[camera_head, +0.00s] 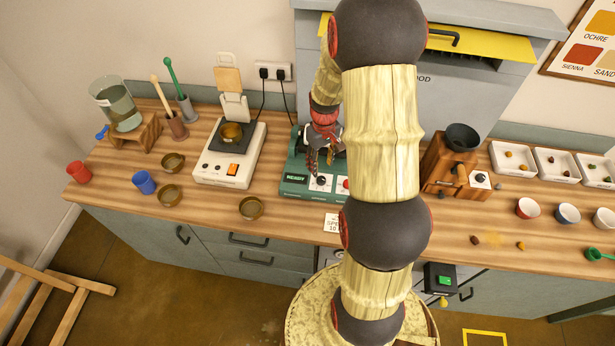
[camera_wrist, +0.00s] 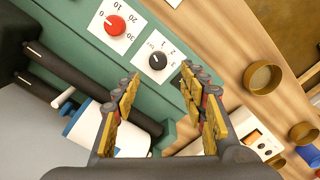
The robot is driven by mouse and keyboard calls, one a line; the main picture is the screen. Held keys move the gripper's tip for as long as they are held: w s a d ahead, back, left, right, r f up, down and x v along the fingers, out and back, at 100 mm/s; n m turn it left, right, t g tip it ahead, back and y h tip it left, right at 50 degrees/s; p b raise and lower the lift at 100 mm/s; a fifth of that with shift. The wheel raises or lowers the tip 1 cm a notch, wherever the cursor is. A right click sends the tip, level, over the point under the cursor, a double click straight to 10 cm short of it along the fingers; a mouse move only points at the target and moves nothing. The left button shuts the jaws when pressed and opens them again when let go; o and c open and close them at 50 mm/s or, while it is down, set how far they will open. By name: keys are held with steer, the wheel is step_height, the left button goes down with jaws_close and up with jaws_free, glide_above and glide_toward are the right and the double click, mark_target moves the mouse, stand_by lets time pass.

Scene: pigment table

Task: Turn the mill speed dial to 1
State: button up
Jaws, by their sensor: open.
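The mill is a green machine (camera_head: 292,188) on the counter, with a lit READY display. Its black speed dial (camera_head: 320,181) sits on a white plate and also shows in the wrist view (camera_wrist: 157,61), where small numbers stand around it. I cannot tell surely which number its mark faces. A red dial (camera_wrist: 115,25) with larger numbers is beside it. My gripper (camera_head: 321,166) is open and empty over the mill's front. In the wrist view the black dial lies between the two fingertips (camera_wrist: 158,73), apart from both as far as I can tell.
A dark cylinder (camera_wrist: 85,100) and a white-blue jar (camera_wrist: 92,122) lie close to my fingers in the wrist view. A white hotplate (camera_head: 216,169) stands left of the mill, a wooden grinder (camera_head: 440,166) right. A brown bowl (camera_head: 251,208) sits front left.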

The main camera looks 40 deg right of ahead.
mark_target(321, 179)
steer(key=shift+s+d+f, duration=0.1)
steer(key=shift+d+f, duration=0.05)
step_height(321, 179, down, 8)
steer(key=shift+r, duration=0.25)
steer(key=shift+c, duration=0.7)
jaws_close()
